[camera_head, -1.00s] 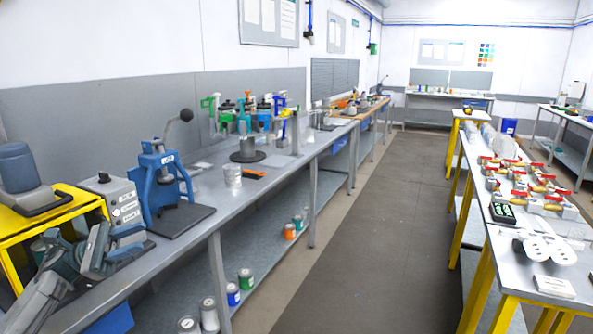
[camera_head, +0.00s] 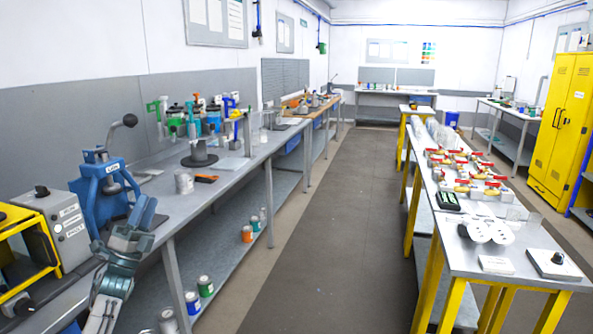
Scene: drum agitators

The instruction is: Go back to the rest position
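My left gripper (camera_head: 143,212) is at the lower left, in front of the long grey workbench (camera_head: 225,160) and the blue press. Its two blue-grey fingertips point up and stand close together. I see no object between them, but the angle does not show whether they are apart or closed. My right gripper is not in view.
A blue lever press (camera_head: 98,190) stands close behind my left gripper, beside a grey control box (camera_head: 62,230) and a yellow frame. Painted cans stand on the lower shelf. A bench with red-handled valves (camera_head: 465,165) is on the right. The aisle floor (camera_head: 330,220) is clear.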

